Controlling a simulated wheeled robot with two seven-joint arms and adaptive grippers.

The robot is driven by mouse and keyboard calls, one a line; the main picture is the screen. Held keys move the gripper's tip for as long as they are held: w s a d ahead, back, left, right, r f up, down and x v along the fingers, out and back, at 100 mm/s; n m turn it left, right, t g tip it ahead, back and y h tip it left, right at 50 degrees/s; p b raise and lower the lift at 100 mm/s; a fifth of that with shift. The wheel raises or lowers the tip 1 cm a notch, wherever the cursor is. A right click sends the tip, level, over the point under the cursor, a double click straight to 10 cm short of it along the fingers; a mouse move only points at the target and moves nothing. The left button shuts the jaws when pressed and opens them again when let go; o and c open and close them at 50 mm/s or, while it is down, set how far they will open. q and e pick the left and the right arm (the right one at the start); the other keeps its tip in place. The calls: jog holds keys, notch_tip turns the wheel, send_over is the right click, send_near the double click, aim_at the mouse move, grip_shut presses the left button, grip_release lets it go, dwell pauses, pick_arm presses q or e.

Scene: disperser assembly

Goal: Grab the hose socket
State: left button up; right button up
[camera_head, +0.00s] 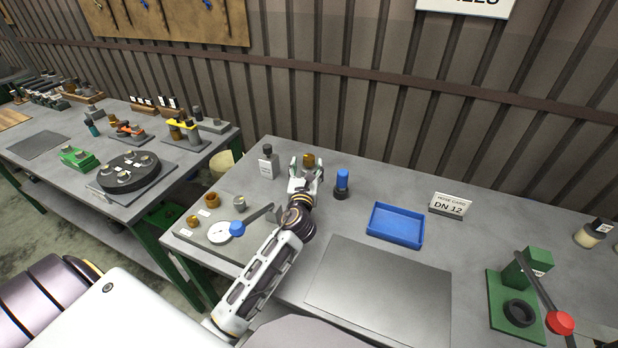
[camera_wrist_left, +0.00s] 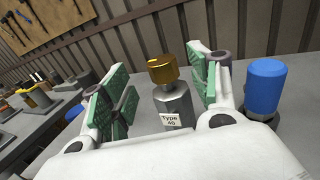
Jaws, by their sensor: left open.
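A brass-coloured socket (camera_head: 308,159) sits on top of a grey cylinder at the back left of the near table. In the left wrist view the brass socket (camera_wrist_left: 163,69) is upright on the grey cylinder (camera_wrist_left: 172,103), which bears a "Type 40" label. My left gripper (camera_head: 306,171) is open and points at it. In the left wrist view, the green-padded fingers stand on either side of the cylinder and socket, with visible gaps. The cylinder's foot is hidden behind the gripper. My right gripper is not in view.
A blue-capped piece (camera_head: 342,181) stands close right of the gripper, and a labelled grey bottle (camera_head: 268,164) close left. A blue tray (camera_head: 396,225), a "DN 12" hose card (camera_head: 450,205) and a green press (camera_head: 515,305) are further right. Small brass parts (camera_head: 212,198) lie left.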

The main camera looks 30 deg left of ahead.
aim_at(309, 161)
pick_arm(q)
jog(key=shift+w, duration=0.2)
dwell(0.3)
jog(key=shift+x, duration=2.45)
jog(key=shift+f, duration=0.15)
grip_shut()
